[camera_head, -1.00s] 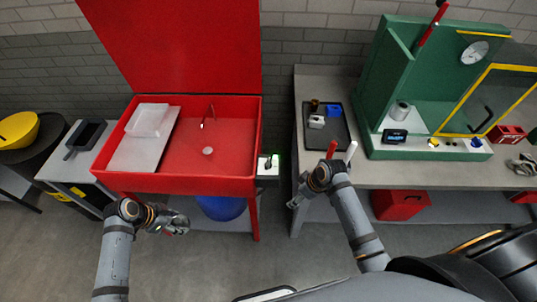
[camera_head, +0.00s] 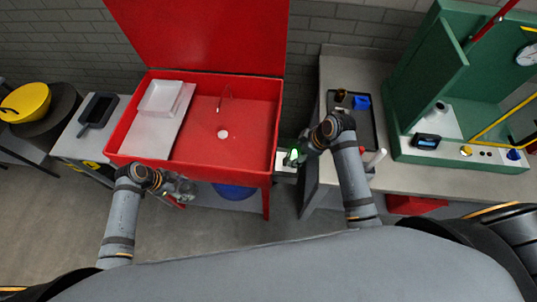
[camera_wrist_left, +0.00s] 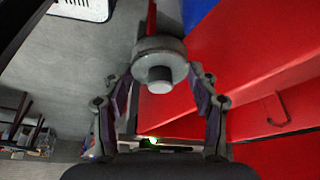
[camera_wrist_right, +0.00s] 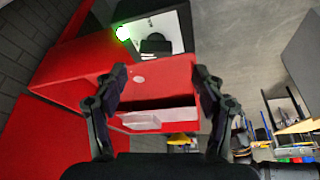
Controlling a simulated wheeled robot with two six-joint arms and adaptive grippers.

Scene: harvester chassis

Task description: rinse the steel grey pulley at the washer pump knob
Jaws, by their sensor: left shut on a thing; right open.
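The steel grey pulley (camera_wrist_left: 160,60) is a round disc with a hub, held between the fingers of my left gripper (camera_head: 180,189). That gripper is in front of the red washer basin (camera_head: 250,135), below its front rim. The washer pump knob (camera_wrist_right: 155,45) is dark and sits on a white-faced box (camera_head: 285,161) at the basin's right side; a green light (camera_wrist_right: 123,33) glows beside it. My right gripper (camera_head: 303,149) is open beside the knob box and partly hides it in the head view. In the right wrist view the knob lies beyond the open fingertips, apart from them.
A white tray (camera_head: 160,98) rests on a grey board in the basin's left part; a spout (camera_head: 226,92) and drain are right of it. A bench (camera_head: 345,65) with a dark parts tray and green press stands right. A blue bin (camera_head: 235,191) is under the basin.

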